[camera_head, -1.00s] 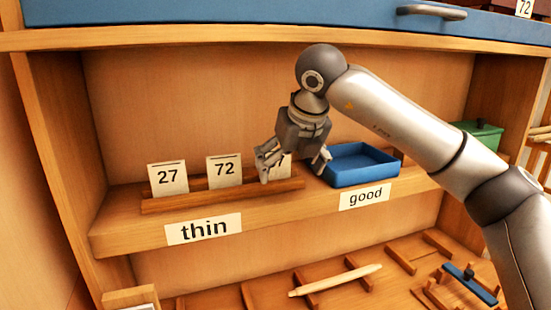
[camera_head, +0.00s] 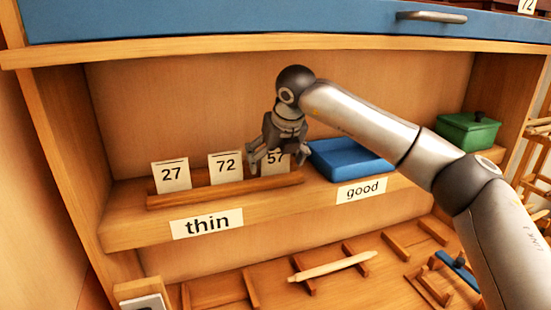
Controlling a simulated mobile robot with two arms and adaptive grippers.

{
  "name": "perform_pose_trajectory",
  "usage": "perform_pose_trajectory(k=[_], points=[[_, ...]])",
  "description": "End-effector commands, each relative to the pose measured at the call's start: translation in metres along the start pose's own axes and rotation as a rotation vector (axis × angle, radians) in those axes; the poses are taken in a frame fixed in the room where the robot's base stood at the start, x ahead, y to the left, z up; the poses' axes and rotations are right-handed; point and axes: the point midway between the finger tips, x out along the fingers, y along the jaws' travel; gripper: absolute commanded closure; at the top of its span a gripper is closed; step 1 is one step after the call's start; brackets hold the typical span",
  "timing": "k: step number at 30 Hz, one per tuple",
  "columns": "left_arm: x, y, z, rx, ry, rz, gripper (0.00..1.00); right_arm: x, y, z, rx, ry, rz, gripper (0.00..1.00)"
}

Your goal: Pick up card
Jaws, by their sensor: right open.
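Three white number cards stand upright in a wooden rack (camera_head: 222,189) on the shelf: card 27 (camera_head: 171,177), card 72 (camera_head: 225,168) and card 57 (camera_head: 275,165). My right gripper (camera_head: 278,166) is open at card 57, with its fingers spread to either side of the card's visible part. The gripper hides the card's top, and I cannot tell whether it touches the card. My left gripper is not in view.
A blue tray (camera_head: 352,170) stands right of the rack, above the "good" label (camera_head: 361,190). The "thin" label (camera_head: 207,223) is below the rack. A green box (camera_head: 467,132) stands at the right. A blue panel (camera_head: 270,22) overhangs the shelf.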

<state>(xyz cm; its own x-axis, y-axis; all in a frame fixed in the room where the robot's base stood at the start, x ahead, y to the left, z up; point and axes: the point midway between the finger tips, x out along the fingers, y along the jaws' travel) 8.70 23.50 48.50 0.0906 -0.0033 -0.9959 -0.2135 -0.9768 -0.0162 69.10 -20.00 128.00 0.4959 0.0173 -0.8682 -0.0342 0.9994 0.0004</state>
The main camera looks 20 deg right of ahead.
Motion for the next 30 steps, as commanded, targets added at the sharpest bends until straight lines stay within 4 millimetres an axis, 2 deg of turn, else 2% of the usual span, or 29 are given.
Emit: perform_pose_trajectory(k=[4, 5, 13, 23, 30], points=[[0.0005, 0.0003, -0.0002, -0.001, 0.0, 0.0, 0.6, 0.0, 0.0001, 0.0, 0.0, -0.001, 0.0, 0.08], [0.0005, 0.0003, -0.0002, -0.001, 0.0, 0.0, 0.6, 0.0, 0.0001, 0.0, 0.0, -0.001, 0.0, 0.11], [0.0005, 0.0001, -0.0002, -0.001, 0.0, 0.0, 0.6, -0.0004, 0.0001, 0.0, 0.0, -0.001, 0.0, 0.45], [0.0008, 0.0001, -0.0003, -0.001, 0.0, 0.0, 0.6, -0.0007, 0.0001, 0.0003, 0.0, -0.001, 0.0, 0.46], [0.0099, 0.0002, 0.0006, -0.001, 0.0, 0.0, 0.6, -0.0085, 0.0001, 0.0054, 0.001, -0.003, -0.001, 0.46]])
